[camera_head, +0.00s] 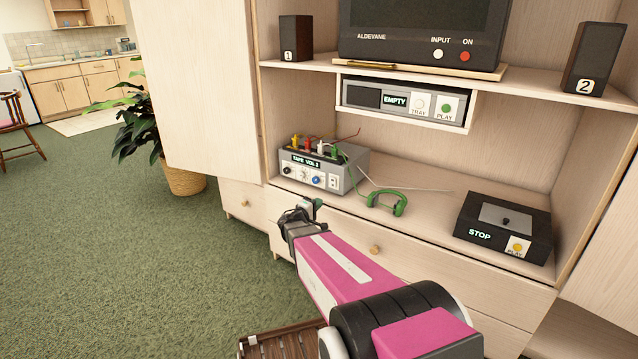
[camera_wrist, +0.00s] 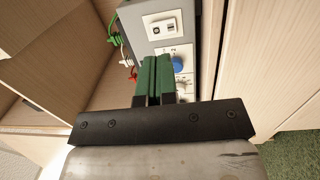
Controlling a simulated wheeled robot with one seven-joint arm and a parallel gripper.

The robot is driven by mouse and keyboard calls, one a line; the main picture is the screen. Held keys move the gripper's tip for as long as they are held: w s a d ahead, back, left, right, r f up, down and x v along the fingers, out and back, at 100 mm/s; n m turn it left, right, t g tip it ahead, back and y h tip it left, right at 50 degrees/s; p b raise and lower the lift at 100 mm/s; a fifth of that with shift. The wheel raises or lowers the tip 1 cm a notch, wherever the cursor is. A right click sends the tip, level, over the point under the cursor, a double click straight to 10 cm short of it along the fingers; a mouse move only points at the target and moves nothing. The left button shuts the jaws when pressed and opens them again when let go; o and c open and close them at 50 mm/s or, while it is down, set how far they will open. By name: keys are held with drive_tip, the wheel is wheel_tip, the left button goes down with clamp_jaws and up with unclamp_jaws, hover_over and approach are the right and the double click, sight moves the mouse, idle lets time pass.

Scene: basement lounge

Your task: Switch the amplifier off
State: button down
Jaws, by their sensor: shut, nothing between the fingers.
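The amplifier (camera_head: 355,176) is a grey box on the cabinet's lower shelf. Its display (camera_head: 312,162) is lit and seems to read "TAPE VOL 3". Its front has knobs, one of them blue (camera_head: 317,179), and a small switch (camera_head: 334,183) at the right end. In the wrist view the switch (camera_wrist: 163,27) shows at the top of the panel, beyond the blue knob (camera_wrist: 178,64). My gripper (camera_head: 316,204) is shut and empty, in front of and below the panel. Its green fingers (camera_wrist: 154,78) overlap the panel beside the blue knob; I cannot tell whether they touch it.
Coloured plugs and cables stand on the amplifier. Green headphones (camera_head: 386,200) lie to its right, then a black player (camera_head: 503,228) showing "STOP". A disc unit (camera_head: 405,103) and a television (camera_head: 425,38) are above. A cabinet door (camera_head: 198,90) stands at left.

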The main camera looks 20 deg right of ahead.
sight(333, 180)
drive_tip(key=shift+w+a+r+n+t, duration=0.2)
drive_tip(key=shift+w+a+n+t, duration=0.45)
drive_tip(key=shift+w+a, duration=0.35)
drive_tip(key=shift+w+d, duration=0.15)
drive_tip(key=x, duration=1.2)
drive_tip(key=shift+w+d, duration=0.15)
drive_tip(key=shift+w, duration=0.05)
drive_tip(key=shift+w+d+r, duration=0.15)
drive_tip(key=shift+w+d, duration=0.25)
drive_tip(key=shift+d, duration=0.2)
drive_tip(key=shift+w+d+r, duration=0.1)
drive_tip(key=shift+w+d, duration=0.05)
drive_tip(key=shift+d, duration=0.05)
drive_tip(key=shift+a, duration=0.1)
